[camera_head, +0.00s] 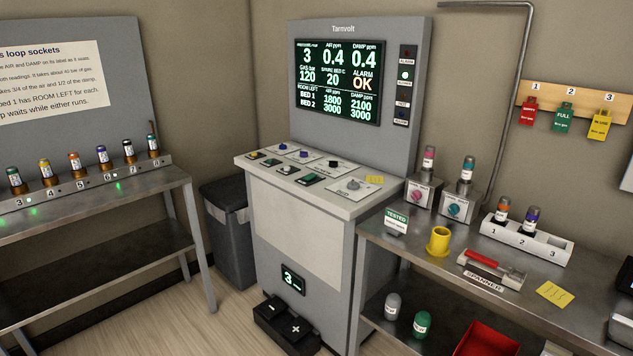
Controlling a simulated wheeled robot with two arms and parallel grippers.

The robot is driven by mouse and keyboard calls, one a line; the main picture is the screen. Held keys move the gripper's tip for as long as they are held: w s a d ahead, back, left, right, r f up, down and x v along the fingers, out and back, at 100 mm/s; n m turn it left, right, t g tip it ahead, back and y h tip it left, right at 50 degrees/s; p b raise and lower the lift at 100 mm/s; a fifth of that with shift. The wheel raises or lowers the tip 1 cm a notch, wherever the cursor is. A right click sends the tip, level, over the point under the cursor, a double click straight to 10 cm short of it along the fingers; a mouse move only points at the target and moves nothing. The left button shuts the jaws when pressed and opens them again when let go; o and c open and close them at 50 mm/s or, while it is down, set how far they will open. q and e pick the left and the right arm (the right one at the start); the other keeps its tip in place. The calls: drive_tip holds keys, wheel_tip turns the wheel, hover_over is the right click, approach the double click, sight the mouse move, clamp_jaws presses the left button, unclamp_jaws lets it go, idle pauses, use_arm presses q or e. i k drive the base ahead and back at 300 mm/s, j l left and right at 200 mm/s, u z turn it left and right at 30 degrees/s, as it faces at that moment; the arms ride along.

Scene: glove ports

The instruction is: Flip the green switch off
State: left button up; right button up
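The grey Tarnvolt console (350,206) stands in the middle, with a sloped top carrying several small labelled controls. Another green control (271,162) sits further left in the same row. They are too small to tell which way they are set, or which is the green switch. Neither of my grippers is in view.
A lit display (337,80) rises behind. A metal bench (400,243) with canisters and a spanner is on the right; a socket rack (90,185) and dark bin (230,230) are left. Floor shows between.

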sight(309, 177)
drive_tip(key=i+z, duration=0.2)
drive_tip(key=i, duration=1.3)
